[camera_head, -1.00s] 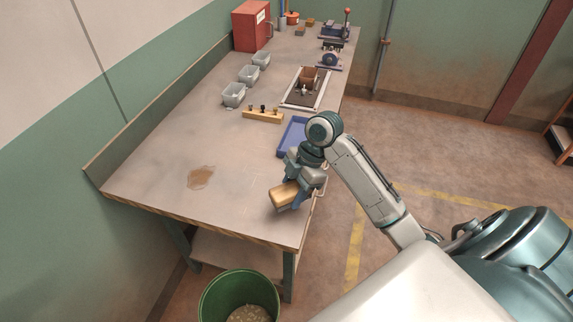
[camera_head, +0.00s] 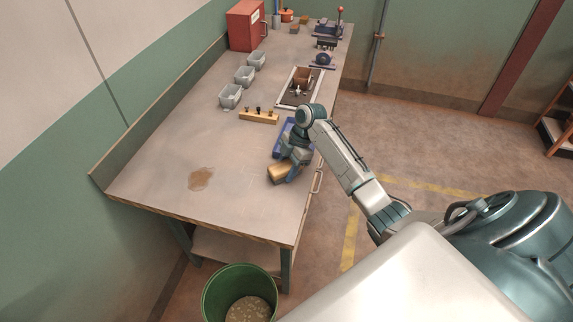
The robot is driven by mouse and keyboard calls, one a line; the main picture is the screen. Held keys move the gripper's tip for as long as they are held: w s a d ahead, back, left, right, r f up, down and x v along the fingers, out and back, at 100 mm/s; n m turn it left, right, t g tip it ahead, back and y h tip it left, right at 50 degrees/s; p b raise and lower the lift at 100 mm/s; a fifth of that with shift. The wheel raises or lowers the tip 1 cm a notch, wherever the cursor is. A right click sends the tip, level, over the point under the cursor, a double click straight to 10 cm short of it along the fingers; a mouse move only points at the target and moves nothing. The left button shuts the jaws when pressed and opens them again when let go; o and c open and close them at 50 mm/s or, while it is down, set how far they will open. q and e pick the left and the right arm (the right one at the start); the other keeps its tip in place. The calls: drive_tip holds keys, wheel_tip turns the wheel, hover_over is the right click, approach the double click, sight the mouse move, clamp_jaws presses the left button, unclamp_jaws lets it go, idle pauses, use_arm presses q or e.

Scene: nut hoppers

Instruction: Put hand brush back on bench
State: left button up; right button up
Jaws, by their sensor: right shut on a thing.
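The hand brush (camera_head: 281,174) shows a tan wooden block at the front right edge of the bench (camera_head: 237,205). My right gripper (camera_head: 290,170) is shut on it from above and hides part of it. The brush is at or just above the bench top; I cannot tell whether it touches. My left gripper is not in view.
A blue tray (camera_head: 283,138) lies right behind my right gripper. A wooden block with knobs (camera_head: 258,117), grey bins (camera_head: 231,96) and a red cabinet (camera_head: 246,26) stand farther back. A brown stain (camera_head: 201,179) marks the clear front left. A green bucket (camera_head: 211,298) stands below.

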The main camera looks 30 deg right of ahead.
drive_tip(key=shift+f, duration=0.2)
drive_tip(key=o, duration=1)
drive_tip(key=shift+r, duration=0.1)
drive_tip(key=shift+r, duration=0.2)
drive_tip(key=shift+d+r+b, duration=0.25)
drive_tip(key=shift+r+b, duration=0.05)
drive_tip(key=shift+b, duration=0.15)
drive_tip(key=b+v, duration=0.3)
drive_tip(key=v, duration=0.7)
drive_tip(key=shift+r+b, duration=0.25)
drive_tip(key=shift+b, duration=0.15)
drive_tip(key=shift+d+r, duration=0.1)
drive_tip(key=shift+r, duration=0.2)
